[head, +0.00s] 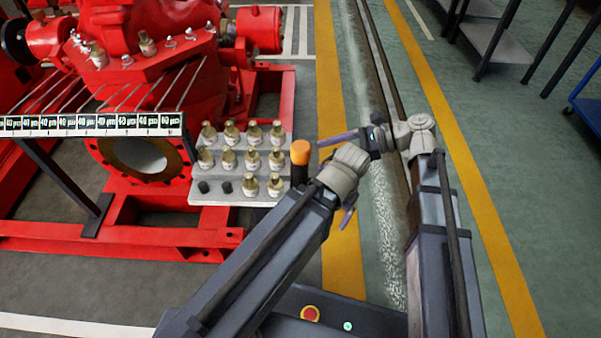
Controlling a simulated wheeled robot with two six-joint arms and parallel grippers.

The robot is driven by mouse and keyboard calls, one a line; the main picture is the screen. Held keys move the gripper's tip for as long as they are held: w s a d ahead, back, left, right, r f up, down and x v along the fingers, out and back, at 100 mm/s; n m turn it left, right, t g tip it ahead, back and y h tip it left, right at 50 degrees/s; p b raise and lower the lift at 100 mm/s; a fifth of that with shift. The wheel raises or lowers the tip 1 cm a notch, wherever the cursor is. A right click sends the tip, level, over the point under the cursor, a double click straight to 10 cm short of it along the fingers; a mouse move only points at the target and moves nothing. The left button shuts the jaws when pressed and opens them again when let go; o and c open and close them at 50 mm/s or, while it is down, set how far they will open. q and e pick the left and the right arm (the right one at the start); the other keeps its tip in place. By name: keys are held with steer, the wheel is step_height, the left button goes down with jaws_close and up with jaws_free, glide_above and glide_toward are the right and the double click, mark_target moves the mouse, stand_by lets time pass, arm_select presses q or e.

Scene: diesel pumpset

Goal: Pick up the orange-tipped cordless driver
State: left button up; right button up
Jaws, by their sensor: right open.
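The orange-tipped cordless driver (300,153) stands upright at the right edge of a grey fittings board, with an orange cap above a dark body. Its lower end is hidden behind my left arm. My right gripper (332,142) reaches in from the right and points left, just right of the orange cap. It is open with nothing seen in it; one finger shows clearly, and the other is not clear. My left gripper (348,212) is mostly hidden by its own wrist, right of and below the driver. Only a small finger part shows, so its opening cannot be told.
The grey board (220,197) holds several brass fittings (253,160) left of the driver. A red pumpset (160,40) fills the left, with a labelled rack (90,124) before it. Green floor is clear at right, below metal tables (500,40).

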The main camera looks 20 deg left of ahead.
mark_target(306, 162)
steer(key=b+x, duration=0.1)
steer(key=x, duration=0.1)
steer(key=b+x, duration=0.1)
steer(key=x, duration=0.2)
steer(key=shift+s+f, duration=0.25)
steer(key=shift+f, duration=0.1)
steer(key=shift+s+a, duration=0.1)
steer(key=shift+a, duration=0.3)
steer(key=shift+c, duration=0.2)
jaws_close()
stand_by(0.6)
